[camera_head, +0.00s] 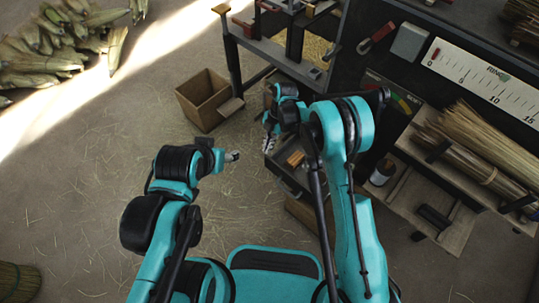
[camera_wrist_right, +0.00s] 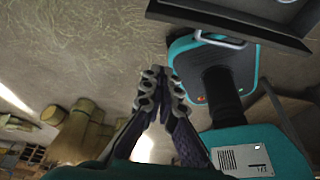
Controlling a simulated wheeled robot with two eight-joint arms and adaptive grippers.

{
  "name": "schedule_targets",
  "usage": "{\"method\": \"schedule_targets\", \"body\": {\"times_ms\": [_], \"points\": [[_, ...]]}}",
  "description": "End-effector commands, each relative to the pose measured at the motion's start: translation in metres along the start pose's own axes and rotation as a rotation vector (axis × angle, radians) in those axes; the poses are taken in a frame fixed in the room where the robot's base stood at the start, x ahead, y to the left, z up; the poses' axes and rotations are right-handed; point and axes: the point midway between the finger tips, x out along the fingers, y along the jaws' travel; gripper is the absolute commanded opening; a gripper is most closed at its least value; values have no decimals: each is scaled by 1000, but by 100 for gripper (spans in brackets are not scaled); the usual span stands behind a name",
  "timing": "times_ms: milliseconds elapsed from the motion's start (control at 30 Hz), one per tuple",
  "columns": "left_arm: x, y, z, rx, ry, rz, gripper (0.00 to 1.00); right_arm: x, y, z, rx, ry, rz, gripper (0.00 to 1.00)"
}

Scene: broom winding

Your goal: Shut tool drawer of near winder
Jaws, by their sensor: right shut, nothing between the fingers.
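The tool drawer (camera_head: 287,181) of the near winder stands pulled out, partly hidden behind my right arm. A brown block (camera_head: 295,158) lies in it. In the right wrist view the dark drawer (camera_wrist_right: 235,22) is at the top right, with a pale bar handle (camera_wrist_right: 220,40) on its front. My right gripper (camera_head: 267,143) is beside the drawer's far left corner in the head view. In the right wrist view it (camera_wrist_right: 157,72) is shut and empty, apart from the handle. My left gripper (camera_head: 235,156) hangs over bare floor left of the drawer; its fingers are too small to read.
An open cardboard box (camera_head: 205,100) stands on the floor beyond my grippers. The winder bench (camera_head: 270,48) is behind it. A shelf with broom straw (camera_head: 470,155) is at the right. Corn husks (camera_head: 50,50) lie at the far left. The floor at left is mostly clear.

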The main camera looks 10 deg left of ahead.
Motion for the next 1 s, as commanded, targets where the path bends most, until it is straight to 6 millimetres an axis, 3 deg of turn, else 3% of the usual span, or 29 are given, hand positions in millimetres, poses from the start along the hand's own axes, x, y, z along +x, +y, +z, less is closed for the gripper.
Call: {"method": "schedule_targets", "body": {"times_ms": [367, 733, 1000], "points": [[9, 0, 7, 0, 0, 0, 58, 35, 2, 0, -34, 8, -8, 0], [35, 0, 25, 0, 0, 0, 58, 112, 1, 0, -33, 8, -8, 0], [45, 0, 32, 0, 0, 0, 58, 97, 2, 35, -31, 8, -7, 0]]}}
